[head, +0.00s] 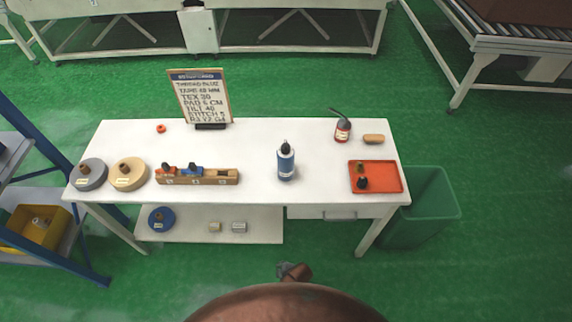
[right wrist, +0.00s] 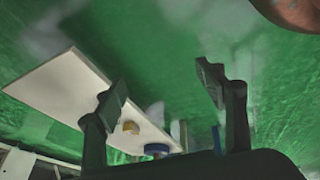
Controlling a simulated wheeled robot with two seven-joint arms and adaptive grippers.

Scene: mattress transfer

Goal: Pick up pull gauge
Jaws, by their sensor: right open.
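I cannot tell for sure which thing is the pull gauge. A wooden rack (head: 197,176) with red and blue pieces stands on the white table (head: 250,148), left of centre. An orange tray (head: 390,178) with small dark and yellowish pieces lies at the right. My right gripper (head: 293,271) shows small at the bottom centre in the head view, in front of the table and apart from everything on it. In the right wrist view its two dark fingers (right wrist: 162,92) are spread with nothing between them. My left gripper is not in view.
A blue bottle (head: 286,162), a red can (head: 343,130), a sign (head: 201,97), a grey spool (head: 89,177) and a tan spool (head: 129,175) stand on the table. A lower shelf (head: 185,235) holds a blue spool (head: 161,221). A green bin (head: 424,210) stands at right.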

